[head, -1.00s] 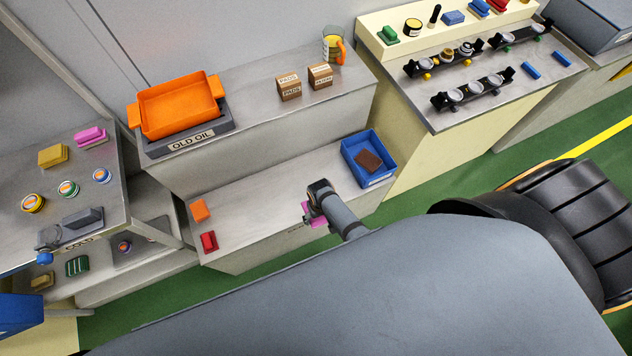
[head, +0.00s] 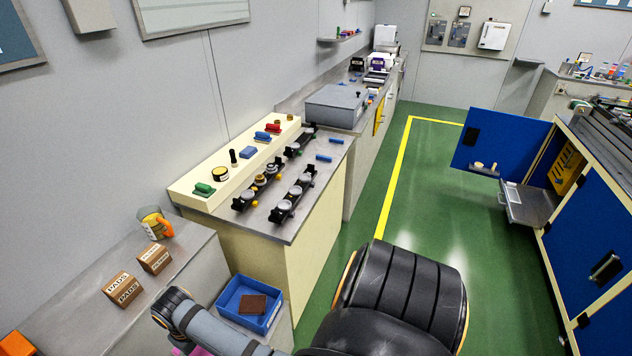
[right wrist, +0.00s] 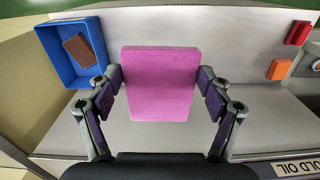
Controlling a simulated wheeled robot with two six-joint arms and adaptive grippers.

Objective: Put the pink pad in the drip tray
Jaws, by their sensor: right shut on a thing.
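The pink pad (right wrist: 160,85) is a flat, rounded block, held between the fingers of my right gripper (right wrist: 160,90) in the right wrist view. It is over a grey bench surface, and a sliver of pink pad (head: 198,351) shows at the bottom of the head view. My left gripper is out of view. In the head view a metal tray (head: 527,203) juts from the open blue cabinet at the right; I cannot tell for sure whether it is the drip tray.
A blue bin (head: 270,318) with a brown pad (head: 252,304) stands near my right arm; the bin also shows in the right wrist view (right wrist: 55,65). Red (right wrist: 298,33) and orange (right wrist: 278,69) blocks lie opposite. Green floor is open ahead.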

